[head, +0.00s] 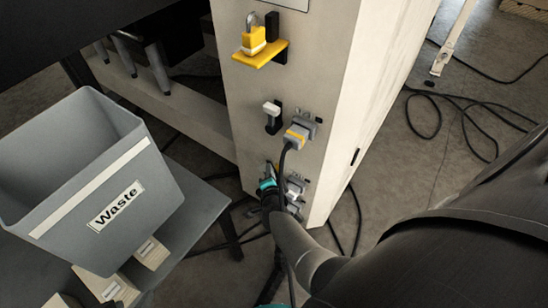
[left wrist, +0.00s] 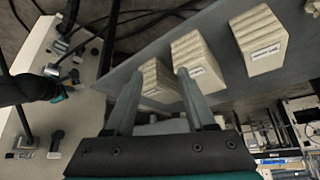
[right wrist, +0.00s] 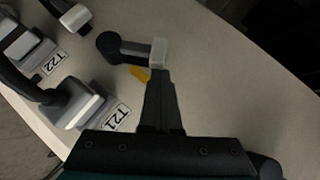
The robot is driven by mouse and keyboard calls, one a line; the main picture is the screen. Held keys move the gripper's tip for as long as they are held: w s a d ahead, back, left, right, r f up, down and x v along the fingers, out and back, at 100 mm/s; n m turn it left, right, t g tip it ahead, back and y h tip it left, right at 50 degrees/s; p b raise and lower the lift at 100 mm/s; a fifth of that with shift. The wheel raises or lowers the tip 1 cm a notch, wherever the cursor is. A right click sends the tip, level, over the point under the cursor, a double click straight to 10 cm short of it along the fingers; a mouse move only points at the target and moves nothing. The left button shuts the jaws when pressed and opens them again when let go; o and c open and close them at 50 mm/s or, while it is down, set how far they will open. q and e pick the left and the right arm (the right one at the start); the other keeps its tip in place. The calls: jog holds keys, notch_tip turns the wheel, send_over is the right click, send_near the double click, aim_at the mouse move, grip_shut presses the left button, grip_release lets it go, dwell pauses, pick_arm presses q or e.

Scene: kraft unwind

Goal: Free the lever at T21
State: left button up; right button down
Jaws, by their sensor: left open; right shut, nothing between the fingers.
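In the right wrist view, the lever nearest the T21 label (right wrist: 118,117) has a black round pivot and a pale end block (right wrist: 159,52). Its arm points right. The grey T21 plug (right wrist: 72,103) with a black cable sits left of it. My right gripper (right wrist: 158,76) is shut and empty, its tips close against the pale end; whether they touch is unclear. In the head view my right gripper (head: 268,184) is low on the panel and largely hides this lever. My left gripper (left wrist: 157,85) is open and empty, over the shelf with pale blocks.
A yellow padlock (head: 253,40) hangs high on the panel. Below are another lever (head: 272,110) and a yellow-banded plug (head: 297,137). A grey Waste bin (head: 90,170) stands left. Pale blocks (left wrist: 200,58) sit on the grey shelf (left wrist: 235,85). Cables (head: 465,120) lie on the floor.

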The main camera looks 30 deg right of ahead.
aim_at(261, 166)
jog(key=shift+w+a+n+g+p, duration=0.2)
jog(key=shift+w+g+p, duration=0.1)
jog(key=shift+w+p, duration=0.15)
jog(key=shift+w+a+n+g+p, duration=0.2)
jog(key=shift+w+g+p, duration=0.1)
jog(key=shift+w+p, duration=0.1)
jog(key=shift+w+a+f, duration=0.1)
jog(key=shift+w, duration=0.25)
jog(key=shift+w+a+f, duration=0.1)
jog(key=shift+w, duration=0.15)
jog(key=shift+w+b, duration=0.15)
jog(key=shift+b, duration=0.15)
pick_arm(q)
jog(key=shift+s+a+g+y, duration=0.2)
jog(key=shift+a+g, duration=0.15)
jog(key=shift+a, duration=0.2)
jog(key=shift+s+a+g+y, duration=0.1)
jog(key=shift+s+a+g, duration=0.1)
jog(key=shift+a+g, duration=0.25)
pick_arm(e)
jog(key=shift+w+a, duration=0.1)
pick_arm(q)
jog(key=shift+s, duration=0.1)
jog(key=shift+r, duration=0.1)
